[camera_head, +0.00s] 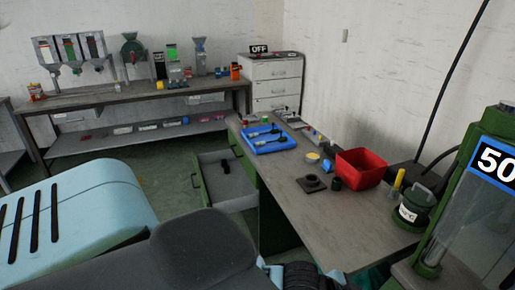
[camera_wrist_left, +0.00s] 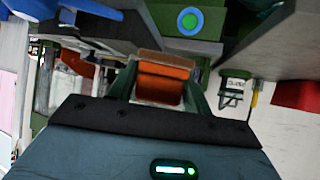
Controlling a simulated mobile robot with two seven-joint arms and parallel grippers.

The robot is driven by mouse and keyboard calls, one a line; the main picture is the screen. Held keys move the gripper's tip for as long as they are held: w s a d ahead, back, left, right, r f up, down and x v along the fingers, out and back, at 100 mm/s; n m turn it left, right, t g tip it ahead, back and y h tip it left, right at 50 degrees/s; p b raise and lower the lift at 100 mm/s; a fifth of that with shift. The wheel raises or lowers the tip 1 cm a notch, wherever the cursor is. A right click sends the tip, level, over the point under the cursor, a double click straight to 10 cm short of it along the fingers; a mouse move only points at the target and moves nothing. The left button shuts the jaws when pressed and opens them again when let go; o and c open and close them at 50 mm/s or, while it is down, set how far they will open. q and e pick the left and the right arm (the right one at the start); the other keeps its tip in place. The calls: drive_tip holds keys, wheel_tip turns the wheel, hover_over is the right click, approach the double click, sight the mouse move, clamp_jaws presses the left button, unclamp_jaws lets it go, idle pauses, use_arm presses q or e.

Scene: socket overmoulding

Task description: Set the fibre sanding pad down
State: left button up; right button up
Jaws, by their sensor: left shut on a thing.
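In the left wrist view my left gripper (camera_wrist_left: 162,72) is shut on an orange-brown block, the fibre sanding pad (camera_wrist_left: 160,88). The pad sits between the two dark green fingers, with a lighter brown strip along its far edge. I see no surface touching the pad in this view. The head view does not clearly show the left gripper or the pad; large light blue and dark grey parts of my own body fill its lower left. My right gripper is in neither view.
The workbench (camera_head: 292,205) carries a blue tray (camera_head: 257,147) with tools, a red bin (camera_head: 362,168), a dark square block (camera_head: 311,184), and a green labelled pot (camera_head: 414,210). Its near left part is clear. A drawer (camera_head: 226,192) stands open on the left. A back bench (camera_head: 130,95) holds several machines.

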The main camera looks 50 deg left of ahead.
use_arm(q)
drive_tip(key=s+a+r+n+t+y, duration=0.1)
drive_tip(key=s+a+n+t+y, duration=0.1)
drive_tip(key=s+a+n+y, duration=0.3)
drive_tip(key=a+n+y, duration=0.1)
drive_tip(key=a+n, duration=0.1)
drive_tip(key=a, duration=0.1)
drive_tip(key=shift+a+y, duration=0.15)
drive_tip(key=shift+y, duration=0.15)
